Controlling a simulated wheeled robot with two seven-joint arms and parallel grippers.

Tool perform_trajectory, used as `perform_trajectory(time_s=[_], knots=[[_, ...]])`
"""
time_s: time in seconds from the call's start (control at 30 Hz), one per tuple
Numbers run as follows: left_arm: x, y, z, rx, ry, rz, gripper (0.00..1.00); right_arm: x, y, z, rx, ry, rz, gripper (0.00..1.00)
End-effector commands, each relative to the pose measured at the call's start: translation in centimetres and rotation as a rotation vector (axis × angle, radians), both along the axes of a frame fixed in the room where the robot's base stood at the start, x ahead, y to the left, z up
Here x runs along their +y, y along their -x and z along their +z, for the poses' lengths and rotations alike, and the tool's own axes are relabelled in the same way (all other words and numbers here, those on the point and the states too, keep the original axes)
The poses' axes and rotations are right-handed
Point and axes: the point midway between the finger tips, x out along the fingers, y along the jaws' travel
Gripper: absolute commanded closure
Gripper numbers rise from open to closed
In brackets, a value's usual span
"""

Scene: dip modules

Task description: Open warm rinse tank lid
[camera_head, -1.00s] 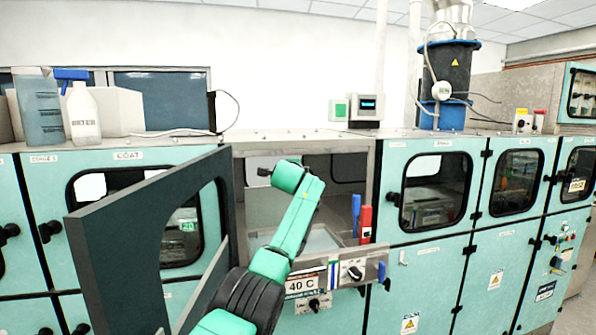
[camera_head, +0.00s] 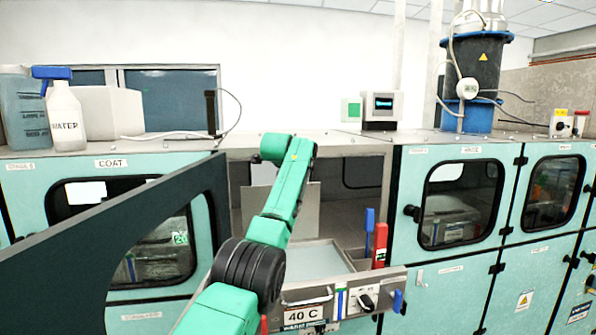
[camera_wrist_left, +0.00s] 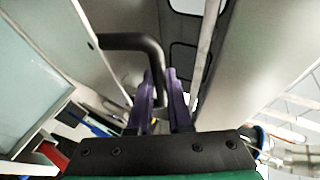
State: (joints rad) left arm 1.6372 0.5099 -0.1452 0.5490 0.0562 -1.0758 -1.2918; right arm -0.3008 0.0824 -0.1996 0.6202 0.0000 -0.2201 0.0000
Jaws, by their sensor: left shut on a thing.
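The warm rinse tank (camera_head: 335,262) sits in the open bay behind the panel marked 40 C, and its pale liquid surface shows. Its lid appears to be the grey panel (camera_head: 307,212), standing raised behind my left arm. In the left wrist view the lid (camera_wrist_left: 75,25) carries a black bar handle (camera_wrist_left: 125,40). My left gripper (camera_wrist_left: 162,80) has its purple fingers shut on that handle. In the head view my left arm reaches up into the bay, and the gripper is hidden behind it. My right gripper is in neither view.
A dark open door with a window cutout (camera_head: 130,225) stands out at the left of the bay, close to my arm. A blue tool (camera_head: 369,232) and a red one (camera_head: 380,245) stand at the tank's right front. A control strip (camera_head: 350,298) crosses the front.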

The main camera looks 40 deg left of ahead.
Motion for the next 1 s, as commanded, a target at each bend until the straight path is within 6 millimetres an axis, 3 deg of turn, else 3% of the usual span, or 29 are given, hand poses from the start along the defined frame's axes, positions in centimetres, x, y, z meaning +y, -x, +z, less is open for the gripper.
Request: perform_trajectory(time_s=[0.1, 0.13, 0.53, 0.77, 1.0], knots=[[-0.1, -0.1, -0.2, 0.002, 0.004, -0.002, 1.00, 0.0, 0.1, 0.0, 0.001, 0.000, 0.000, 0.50], [-0.1, -0.1, -0.2, 0.002, 0.004, -0.002, 0.71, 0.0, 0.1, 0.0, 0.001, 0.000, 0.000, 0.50], [-0.2, 0.2, -0.1, -0.002, 0.001, -0.001, 0.70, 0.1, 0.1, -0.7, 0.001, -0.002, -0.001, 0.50], [-1.5, 2.5, 0.6, -0.005, 0.000, 0.000, 0.70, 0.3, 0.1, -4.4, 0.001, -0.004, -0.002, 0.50], [-3.8, 6.4, 3.1, -0.006, 0.000, -0.002, 0.70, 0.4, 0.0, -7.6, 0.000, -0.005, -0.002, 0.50]])
